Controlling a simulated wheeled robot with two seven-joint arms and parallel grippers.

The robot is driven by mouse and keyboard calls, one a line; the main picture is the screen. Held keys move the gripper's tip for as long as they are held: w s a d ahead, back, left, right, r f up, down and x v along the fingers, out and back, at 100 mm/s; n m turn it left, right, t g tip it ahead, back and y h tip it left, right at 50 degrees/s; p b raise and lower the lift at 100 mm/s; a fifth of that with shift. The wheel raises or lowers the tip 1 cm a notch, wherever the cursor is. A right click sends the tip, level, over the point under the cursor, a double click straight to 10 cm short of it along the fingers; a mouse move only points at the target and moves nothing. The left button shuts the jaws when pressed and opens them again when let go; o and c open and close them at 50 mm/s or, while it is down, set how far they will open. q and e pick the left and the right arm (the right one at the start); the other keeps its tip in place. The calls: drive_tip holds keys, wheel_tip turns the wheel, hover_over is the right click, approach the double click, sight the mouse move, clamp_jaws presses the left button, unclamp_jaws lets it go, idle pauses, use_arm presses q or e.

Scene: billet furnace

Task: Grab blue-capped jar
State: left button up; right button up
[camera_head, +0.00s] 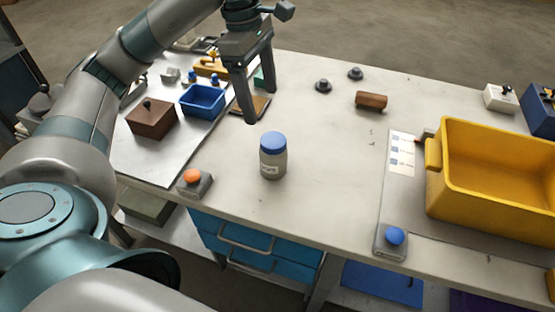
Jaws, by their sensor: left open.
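The blue-capped jar (273,163) stands upright on the light workbench, near the middle of the picture. It has a grey body with a pale label and a blue lid. My left gripper (257,100) hangs pointing down above and behind the jar, slightly left of it. Its two dark fingers are apart with nothing between them, and it does not touch the jar. My right gripper does not show.
On the workbench (330,160), an orange button (193,177) is left of the jar. A blue tray (203,101) and brown box (152,118) stand farther left. A yellow bin (495,212) and blue button (394,238) are right. Bench around the jar is clear.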

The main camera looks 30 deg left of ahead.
sight(272, 140)
use_arm(q)
drive_tip(key=shift+w+f+b, duration=0.25)
drive_tip(key=shift+f+b, duration=0.05)
drive_tip(key=shift+f, duration=0.15)
drive_tip(key=shift+w+f+b, duration=0.2)
drive_tip(key=shift+f+b, duration=0.05)
drive_tip(key=shift+f, duration=0.2)
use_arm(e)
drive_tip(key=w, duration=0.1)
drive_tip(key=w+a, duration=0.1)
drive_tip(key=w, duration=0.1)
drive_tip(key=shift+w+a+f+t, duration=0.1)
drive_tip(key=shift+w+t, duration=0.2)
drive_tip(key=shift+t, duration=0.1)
use_arm(q)
drive_tip(key=shift+s, duration=0.1)
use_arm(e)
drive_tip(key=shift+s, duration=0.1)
